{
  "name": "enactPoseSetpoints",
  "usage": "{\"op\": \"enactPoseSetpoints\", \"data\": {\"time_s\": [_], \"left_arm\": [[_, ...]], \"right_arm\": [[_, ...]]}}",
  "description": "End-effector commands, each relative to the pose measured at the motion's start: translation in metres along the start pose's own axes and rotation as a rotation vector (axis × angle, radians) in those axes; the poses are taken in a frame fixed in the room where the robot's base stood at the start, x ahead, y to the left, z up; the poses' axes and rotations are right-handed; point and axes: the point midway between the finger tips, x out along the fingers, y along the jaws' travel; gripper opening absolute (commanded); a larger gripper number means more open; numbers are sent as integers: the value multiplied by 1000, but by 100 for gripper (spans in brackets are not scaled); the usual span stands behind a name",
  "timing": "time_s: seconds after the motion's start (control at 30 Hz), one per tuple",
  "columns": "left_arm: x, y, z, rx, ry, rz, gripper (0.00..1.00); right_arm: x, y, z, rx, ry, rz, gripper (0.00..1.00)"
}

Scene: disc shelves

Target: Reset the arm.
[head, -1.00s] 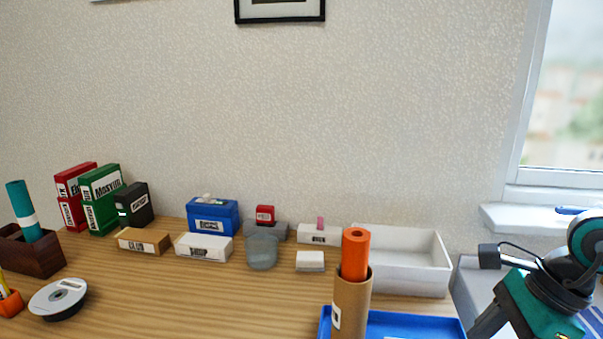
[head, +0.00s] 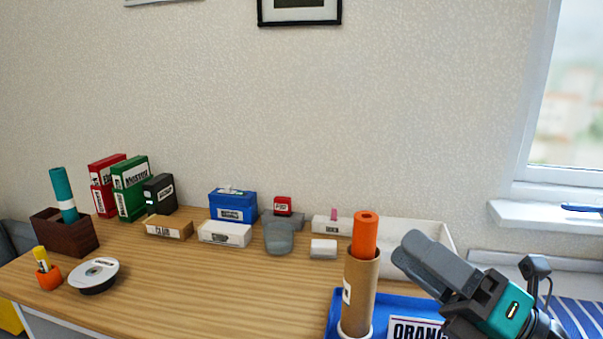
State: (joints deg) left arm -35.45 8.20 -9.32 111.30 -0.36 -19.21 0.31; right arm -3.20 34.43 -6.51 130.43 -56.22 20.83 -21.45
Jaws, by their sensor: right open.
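My right gripper (head: 425,260) is in the head view at the lower right. It reaches in from the right edge, above the right end of the desk, and nothing shows between its fingers. It is to the right of an orange roll (head: 365,236) that stands upright in a brown cardboard tube (head: 359,292). The gripper hides part of the white open tray (head: 437,234) and part of the blue tray (head: 408,303). My left gripper is not in view.
Boxes stand along the back of the desk, among them a blue box (head: 233,205) and a green box (head: 131,188). A teal roll (head: 63,193) stands in a dark wooden holder (head: 78,238). A round disc (head: 94,274) lies front left. The front middle desk is clear.

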Motion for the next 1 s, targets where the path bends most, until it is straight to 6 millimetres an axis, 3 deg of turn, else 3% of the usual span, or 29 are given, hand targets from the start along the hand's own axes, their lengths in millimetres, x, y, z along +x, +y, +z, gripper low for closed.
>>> {"op": "enactPoseSetpoints", "data": {"time_s": [0.1, 0.2, 0.37, 0.47, 0.6, 0.8, 1.0], "left_arm": [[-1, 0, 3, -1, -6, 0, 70], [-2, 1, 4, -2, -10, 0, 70], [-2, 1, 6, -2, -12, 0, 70], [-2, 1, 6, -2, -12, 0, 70], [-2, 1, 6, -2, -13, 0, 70], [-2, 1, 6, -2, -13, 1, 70], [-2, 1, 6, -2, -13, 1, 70]], "right_arm": [[-14, -18, 27, 263, -286, -61, 59], [-38, -44, 42, 485, -520, -139, 59], [-91, -98, 36, 841, -876, -312, 59], [-130, -128, 11, 1056, -1085, -452, 59], [-180, -155, -44, 1319, -1337, -674, 59], [-224, -159, -112, 1541, -1548, -932, 59], [-250, -147, -165, 1679, -1677, -1147, 59]]}}
